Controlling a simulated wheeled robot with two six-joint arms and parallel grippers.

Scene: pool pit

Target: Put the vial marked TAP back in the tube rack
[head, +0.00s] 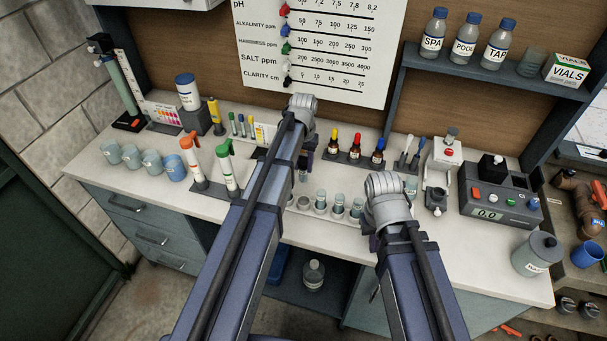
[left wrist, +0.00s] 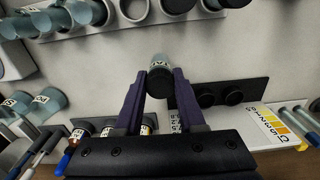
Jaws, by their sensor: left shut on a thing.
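My left gripper (left wrist: 160,82) is shut on a small clear vial (left wrist: 161,62) with a black cap, held between its fingertips. I cannot read a label on it. In the head view the left gripper (head: 305,168) hangs above the bench, just behind the white tube rack (head: 321,212), with the vial apart from the rack. The rack holds several vials in a row, and its left part is partly hidden by my left arm. The left wrist view shows the rack (left wrist: 95,28) along the top, with an open ring. My right gripper is hidden behind my right arm.
Dropper bottles (head: 355,150) stand in a dark holder behind the rack. Upright test pens (head: 224,165) and cups (head: 151,161) are at left. A meter (head: 497,197) and a grey jar (head: 536,254) are at right. A bottle marked TAP (head: 497,45) stands on the shelf.

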